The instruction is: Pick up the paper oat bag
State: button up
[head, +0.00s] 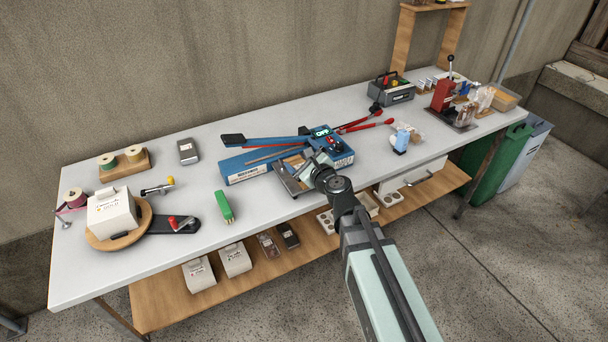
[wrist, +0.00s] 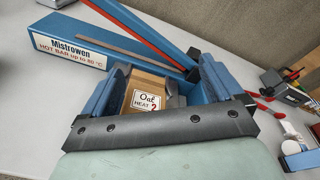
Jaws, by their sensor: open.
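The paper oat bag (wrist: 147,92) is a small brown packet with a white label reading "Oat" and "HEAT". In the wrist view it lies between the two fingers of my gripper (wrist: 163,76), beside the blue hot bar sealer (wrist: 70,52). My gripper is open, with one finger on each side of the bag. I cannot tell whether either finger touches it. The bag's near end is hidden behind my gripper's dark front plate. In the head view my gripper (head: 304,166) is low at the front of the sealer (head: 250,163) and covers much of the bag.
The sealer's raised arm (head: 265,142) and red-handled tools (head: 365,124) lie close by. A green object (head: 224,207) and a white box on a round wooden stand (head: 116,240) are to the left. A red press (head: 445,93) stands right.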

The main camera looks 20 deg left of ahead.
jog(key=s+d+f+m, duration=0.1)
jog(key=f+m, duration=0.1)
jog(key=s+d+f+m, duration=0.2)
jog(key=m, duration=0.1)
jog(key=shift+s+d, duration=0.1)
jog(key=shift+s, duration=0.1)
jog(key=shift+s+d+f+m, duration=0.2)
jog(key=shift+d+f+m, duration=0.1)
jog(key=shift+m, duration=0.4)
jog(key=shift+w, duration=0.1)
jog(key=shift+x, duration=2.4)
jog(key=c, duration=0.7)
jog(key=shift+r, duration=0.1)
jog(key=shift+c, duration=0.2)
